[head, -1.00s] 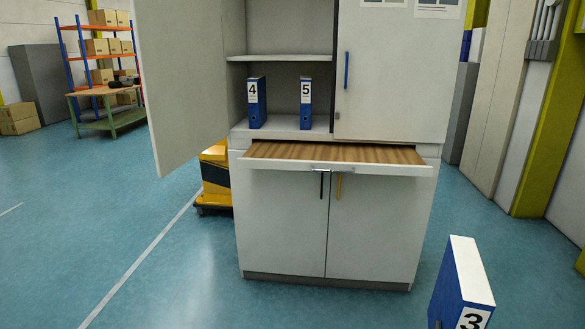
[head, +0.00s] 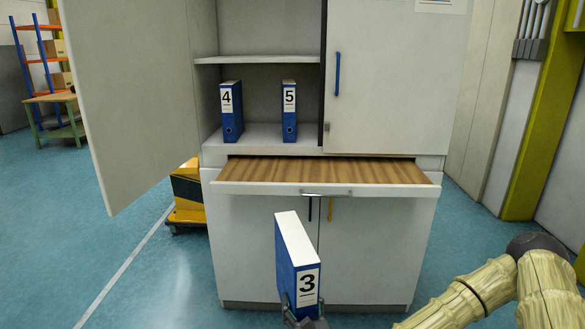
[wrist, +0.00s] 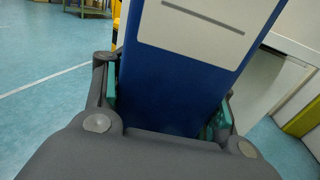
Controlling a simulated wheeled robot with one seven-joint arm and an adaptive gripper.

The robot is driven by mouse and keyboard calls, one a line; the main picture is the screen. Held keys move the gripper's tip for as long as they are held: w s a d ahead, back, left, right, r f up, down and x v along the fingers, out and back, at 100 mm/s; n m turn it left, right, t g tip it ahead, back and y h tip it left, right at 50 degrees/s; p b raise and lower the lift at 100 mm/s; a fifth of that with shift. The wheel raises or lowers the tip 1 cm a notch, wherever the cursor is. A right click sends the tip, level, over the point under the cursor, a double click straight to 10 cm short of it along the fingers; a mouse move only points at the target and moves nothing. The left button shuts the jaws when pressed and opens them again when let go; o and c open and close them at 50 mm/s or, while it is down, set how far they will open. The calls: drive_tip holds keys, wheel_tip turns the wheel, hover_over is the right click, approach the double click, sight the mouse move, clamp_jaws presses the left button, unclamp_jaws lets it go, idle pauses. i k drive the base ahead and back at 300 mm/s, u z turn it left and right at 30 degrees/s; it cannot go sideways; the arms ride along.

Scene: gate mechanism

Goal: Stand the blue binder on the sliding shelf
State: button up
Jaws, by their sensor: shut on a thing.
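The blue binder (head: 298,268), with a white top and a label reading 3, is upright and slightly tilted in front of the cabinet's lower doors. My gripper (head: 304,318) is shut on its lower end. In the wrist view the binder (wrist: 185,90) stands between the two fingers of my gripper (wrist: 168,122). The sliding shelf (head: 325,171), with a brown wooden top and a white front edge, is pulled out of the cabinet at mid height. The binder is in front of this shelf and its top is below the front edge, apart from it in the picture.
Blue binders 4 (head: 231,112) and 5 (head: 289,110) stand in the open upper compartment. The left upper door (head: 130,100) is swung open; the right one (head: 390,80) is shut. A yellow machine (head: 187,195) is beside the cabinet. The shelf top is bare.

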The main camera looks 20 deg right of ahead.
sight(388, 174)
drive_tip(key=z, duration=0.35)
drive_tip(key=i, duration=0.75)
drive_tip(key=z, duration=0.7)
